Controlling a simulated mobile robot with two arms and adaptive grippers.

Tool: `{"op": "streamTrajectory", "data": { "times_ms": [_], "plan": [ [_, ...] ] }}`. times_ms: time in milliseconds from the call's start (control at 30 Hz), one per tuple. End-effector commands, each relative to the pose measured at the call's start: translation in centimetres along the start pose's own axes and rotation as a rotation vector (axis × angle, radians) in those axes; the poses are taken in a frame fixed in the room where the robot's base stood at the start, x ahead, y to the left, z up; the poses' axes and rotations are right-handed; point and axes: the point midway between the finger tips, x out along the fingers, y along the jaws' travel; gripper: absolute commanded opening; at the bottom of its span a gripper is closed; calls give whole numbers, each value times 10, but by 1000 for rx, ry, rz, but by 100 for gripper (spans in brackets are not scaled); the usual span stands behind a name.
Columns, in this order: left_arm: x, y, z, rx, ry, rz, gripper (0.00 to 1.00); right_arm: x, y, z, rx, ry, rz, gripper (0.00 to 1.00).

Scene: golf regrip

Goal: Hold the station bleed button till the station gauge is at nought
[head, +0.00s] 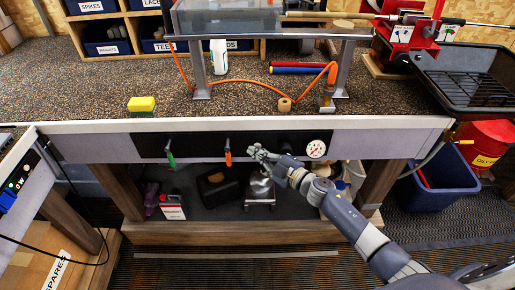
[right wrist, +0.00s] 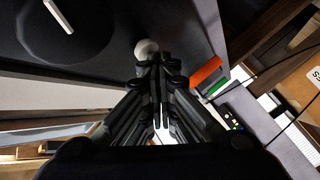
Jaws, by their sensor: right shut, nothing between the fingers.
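The station gauge (head: 316,149) is a round white dial on the black panel (head: 200,146) of the bench front. It is too small for me to read its needle surely. My right gripper (head: 256,151) is at the panel, left of the gauge. In the right wrist view its shut, empty fingers (right wrist: 155,60) point at a pale round button (right wrist: 146,48). The fingertips are at the button's edge or on it; I cannot tell whether they press it. My left gripper is not in view.
A green lever (head: 170,158) and an orange lever (head: 228,156) hang from the panel left of my gripper. A dark disc with a white bar (right wrist: 62,15) lies beyond the button. The shelf below holds a black case (head: 218,187) and a red-and-white can (head: 173,207).

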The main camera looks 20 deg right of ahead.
Motion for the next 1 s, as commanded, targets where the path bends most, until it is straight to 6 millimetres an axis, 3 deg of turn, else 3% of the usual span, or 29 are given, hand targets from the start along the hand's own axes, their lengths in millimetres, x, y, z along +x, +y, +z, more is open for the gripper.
{"op": "streamTrajectory", "data": {
  "times_ms": [767,1000],
  "plan": [
    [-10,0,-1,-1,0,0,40,-15,-10,-11,1,0,0,0],
    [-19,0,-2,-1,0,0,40,-31,-21,-23,3,0,-1,0]
  ]
}}
